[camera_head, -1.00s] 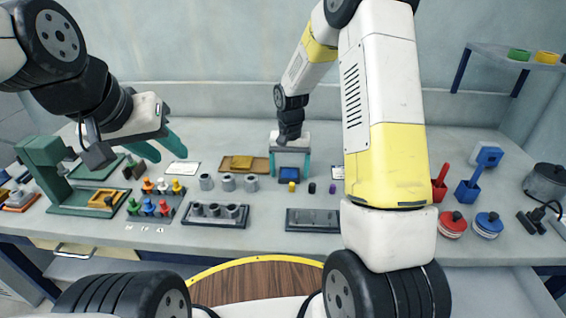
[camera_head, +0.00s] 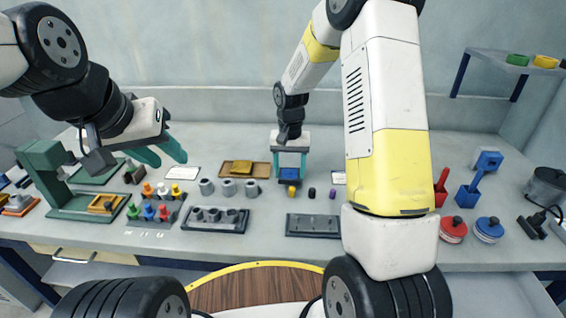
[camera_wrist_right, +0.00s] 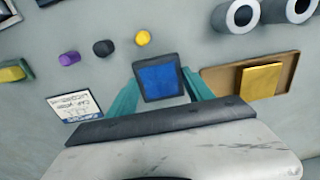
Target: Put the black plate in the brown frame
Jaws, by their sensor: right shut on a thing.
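My right gripper (camera_head: 289,172) points down and is shut on a black-rimmed square piece with a blue face (camera_head: 289,174). In the right wrist view its teal fingers (camera_wrist_right: 160,90) flank this piece (camera_wrist_right: 159,78), one on each side. I cannot tell whether it is lifted off the table. No plain black plate is clear to me. The brown frame (camera_head: 262,173) lies just left of the right gripper, with a yellow plate in it; the frame also shows in the right wrist view (camera_wrist_right: 220,78). My left gripper (camera_head: 160,155) is open and empty above the left side of the table.
Yellow, black and purple cylinders (camera_wrist_right: 103,47) stand near the right gripper. Grey rings (camera_head: 229,187) stand before the brown frame. A dark rack (camera_head: 314,225) lies toward the front. A white label card (camera_wrist_right: 73,105) lies beside the held piece.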

